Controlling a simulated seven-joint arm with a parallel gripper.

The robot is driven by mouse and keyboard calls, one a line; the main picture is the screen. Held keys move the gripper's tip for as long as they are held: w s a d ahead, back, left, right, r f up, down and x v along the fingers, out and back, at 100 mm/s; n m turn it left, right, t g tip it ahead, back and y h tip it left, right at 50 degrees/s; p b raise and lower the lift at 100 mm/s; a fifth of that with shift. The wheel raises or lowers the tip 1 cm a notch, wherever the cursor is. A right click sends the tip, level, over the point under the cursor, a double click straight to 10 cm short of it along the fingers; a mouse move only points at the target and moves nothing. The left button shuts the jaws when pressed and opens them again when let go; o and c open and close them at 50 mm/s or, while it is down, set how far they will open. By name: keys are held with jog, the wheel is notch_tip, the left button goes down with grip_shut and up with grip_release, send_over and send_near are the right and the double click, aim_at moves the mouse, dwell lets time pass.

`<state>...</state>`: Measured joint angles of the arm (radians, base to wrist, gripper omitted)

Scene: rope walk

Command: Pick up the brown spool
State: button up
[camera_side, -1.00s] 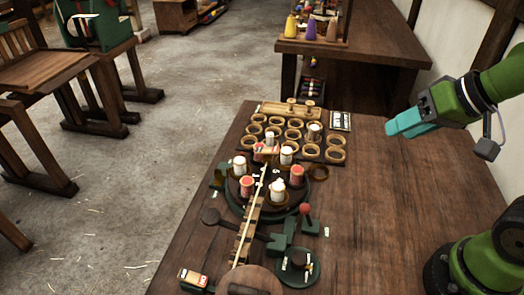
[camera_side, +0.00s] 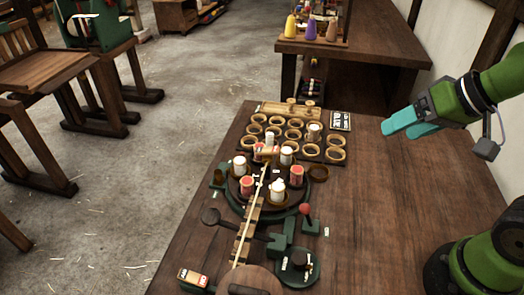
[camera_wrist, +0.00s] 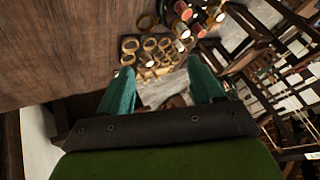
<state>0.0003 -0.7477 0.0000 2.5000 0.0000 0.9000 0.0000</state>
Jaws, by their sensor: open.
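My gripper (camera_side: 395,131) has two teal fingers, apart and empty, held above the right part of the table. It also shows in the wrist view (camera_wrist: 160,82), with nothing between the fingertips but background. I cannot surely pick out a brown spool. White spools (camera_side: 277,189) and red spools (camera_side: 297,175) stand upright on the turntable.
A rack of wooden rings (camera_side: 335,154) lies behind the turntable, with a few spools in it. A rope track (camera_side: 248,222) and a red-knobbed lever (camera_side: 305,210) are in front. The table's right side (camera_side: 380,210) is clear.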

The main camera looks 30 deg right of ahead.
jog(key=w+f+g, duration=0.1)
jog(key=w, duration=0.1)
jog(key=n+g+h, duration=0.2)
jog(key=n+g, duration=0.4)
jog(key=n, duration=0.2)
send_over(314, 128)
notch_tip(314, 128, down, 4)
jog(key=f, duration=1)
jog(key=shift+s+d+f, duration=0.2)
jog(key=shift+d, duration=0.2)
jog(key=shift+w+a+f, duration=0.15)
jog(key=shift+f, duration=1.35)
jog(key=shift+w+a+f, duration=0.1)
jog(key=shift+a+f, duration=0.05)
jog(key=shift+f, duration=1.35)
